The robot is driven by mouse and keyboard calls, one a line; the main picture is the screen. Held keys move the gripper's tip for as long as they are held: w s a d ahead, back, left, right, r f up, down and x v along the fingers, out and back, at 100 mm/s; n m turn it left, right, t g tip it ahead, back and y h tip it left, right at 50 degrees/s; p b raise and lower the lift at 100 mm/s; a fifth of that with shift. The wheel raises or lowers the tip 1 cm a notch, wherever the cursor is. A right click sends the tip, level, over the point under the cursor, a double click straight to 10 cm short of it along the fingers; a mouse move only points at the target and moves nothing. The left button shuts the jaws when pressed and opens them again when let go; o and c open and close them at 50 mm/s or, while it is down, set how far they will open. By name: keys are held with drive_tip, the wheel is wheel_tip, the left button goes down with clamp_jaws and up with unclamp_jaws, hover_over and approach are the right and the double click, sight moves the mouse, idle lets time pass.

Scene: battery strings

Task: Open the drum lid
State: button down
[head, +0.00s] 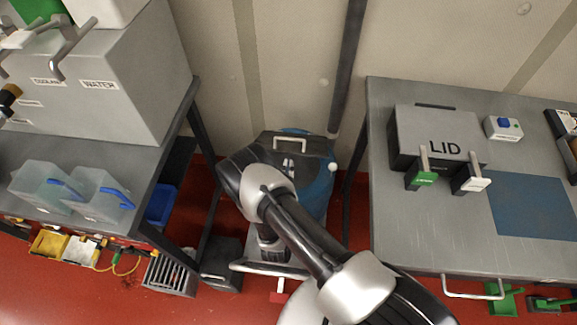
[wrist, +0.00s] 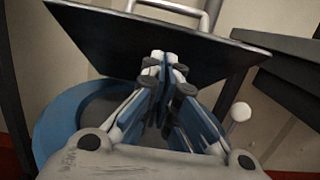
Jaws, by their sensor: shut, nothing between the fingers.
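The blue drum (head: 322,185) stands on the floor between the two benches, partly hidden by my arm in the head view. Its blue rim (wrist: 52,128) and a dark area inside it show in the wrist view. The dark, flat drum lid (head: 310,147) looks tilted up from the rim; its exact angle is unclear. In the wrist view, the lid (wrist: 215,55) stands beyond my fingers, with its pale handle (wrist: 178,8) at the top edge. My gripper (wrist: 165,68) is shut and empty, its tips in front of the lid's dark face. I cannot tell whether they touch it.
A white ball-ended knob (wrist: 240,111) stands right of the fingers. The right bench (head: 400,225) carries a grey box marked LID (head: 440,130). The left bench (head: 150,160) holds a large grey WATER box (head: 120,100) and clear bins (head: 45,185). A dark pipe (head: 348,70) runs behind the drum.

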sight(290, 151)
drive_tip(key=shift+w+d+r, duration=0.1)
drive_tip(key=shift+w+r, duration=0.3)
drive_tip(key=shift+r, duration=0.15)
drive_tip(key=w+r+g+p, duration=0.1)
drive_tip(key=p, duration=0.1)
drive_tip(key=r+g+p, duration=0.1)
drive_tip(key=r+p, duration=0.1)
drive_tip(key=w+r+g+p, duration=0.1)
drive_tip(key=r+p, duration=0.1)
drive_tip(key=p, duration=0.1)
drive_tip(key=shift+w+d+y, duration=0.3)
drive_tip(key=shift+w+y, duration=0.05)
drive_tip(key=shift+y, duration=0.05)
drive_tip(key=shift+g, duration=0.4)
drive_tip(key=w+r, duration=0.1)
drive_tip(key=w, duration=0.1)
drive_tip(key=w+d+r+p, duration=0.1)
drive_tip(key=w+r, duration=0.1)
drive_tip(key=shift+w+r, duration=0.25)
drive_tip(key=shift+w+d+r, duration=0.1)
drive_tip(key=shift+w+r, duration=0.25)
drive_tip(key=shift+w, duration=0.2)
drive_tip(key=shift+w+r, duration=0.3)
drive_tip(key=shift+w, duration=0.2)
